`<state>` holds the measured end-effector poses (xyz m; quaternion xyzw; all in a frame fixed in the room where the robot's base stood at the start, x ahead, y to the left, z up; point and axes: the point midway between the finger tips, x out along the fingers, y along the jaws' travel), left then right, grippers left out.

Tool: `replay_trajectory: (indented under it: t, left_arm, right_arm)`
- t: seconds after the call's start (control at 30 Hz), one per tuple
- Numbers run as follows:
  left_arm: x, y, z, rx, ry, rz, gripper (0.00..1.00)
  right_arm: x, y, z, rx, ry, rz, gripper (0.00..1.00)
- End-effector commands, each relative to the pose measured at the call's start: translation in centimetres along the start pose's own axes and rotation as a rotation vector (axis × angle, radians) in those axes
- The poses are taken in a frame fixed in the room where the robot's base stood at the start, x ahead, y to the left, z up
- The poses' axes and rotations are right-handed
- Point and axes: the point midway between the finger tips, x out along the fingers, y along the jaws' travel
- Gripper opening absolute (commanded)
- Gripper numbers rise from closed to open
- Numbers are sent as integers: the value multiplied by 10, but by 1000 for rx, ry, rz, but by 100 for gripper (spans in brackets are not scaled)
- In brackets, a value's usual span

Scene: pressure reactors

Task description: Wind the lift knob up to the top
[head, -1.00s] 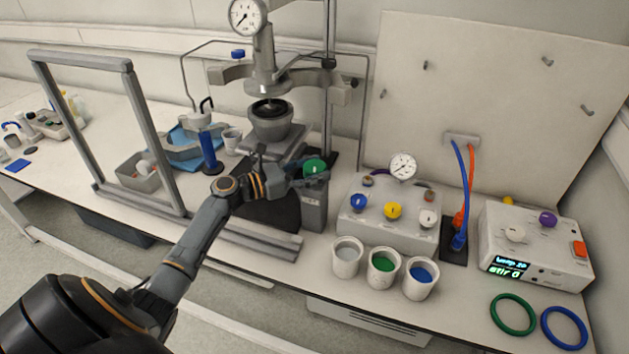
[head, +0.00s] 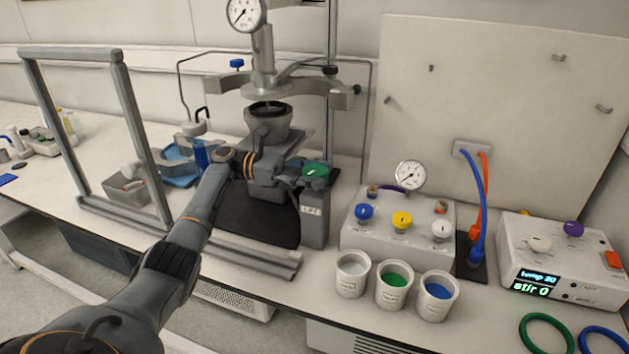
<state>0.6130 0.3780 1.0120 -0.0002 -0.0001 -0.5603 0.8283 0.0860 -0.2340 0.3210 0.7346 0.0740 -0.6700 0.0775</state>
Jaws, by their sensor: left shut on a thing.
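The lift knob is a green knob (head: 315,171) on top of a grey housing (head: 314,222) at the right of the reactor stand. My left gripper (head: 309,176) reaches in from the left and is shut on the green knob; its fingers hide part of the knob's side. The reactor vessel (head: 268,124), a grey cup, sits on its support below the metal head (head: 268,88). A gap shows between the vessel rim and the head. My right gripper is not in view.
A grey frame (head: 142,140) stands left of the reactor. A valve box (head: 397,236) with blue, yellow and white knobs and a gauge (head: 410,175) stands to the right. White cups (head: 352,276) are in front of it. A control box (head: 566,262) is at far right.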

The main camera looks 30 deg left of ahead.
Motion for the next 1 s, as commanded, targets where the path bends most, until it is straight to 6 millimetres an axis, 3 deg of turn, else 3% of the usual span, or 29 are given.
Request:
replay_trajectory:
  t: [0.47,0.5,0.6,1.0]
  left_arm:
    - [1,0,1,1,-2,-15,23]
    - [1,0,1,1,-2,-15,57]
    - [1,0,1,1,-1,-14,77]
    - [-4,0,0,0,0,-13,78]
  right_arm:
    - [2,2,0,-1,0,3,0]
    - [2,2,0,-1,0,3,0]
    - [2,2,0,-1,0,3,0]
    - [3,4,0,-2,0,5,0]
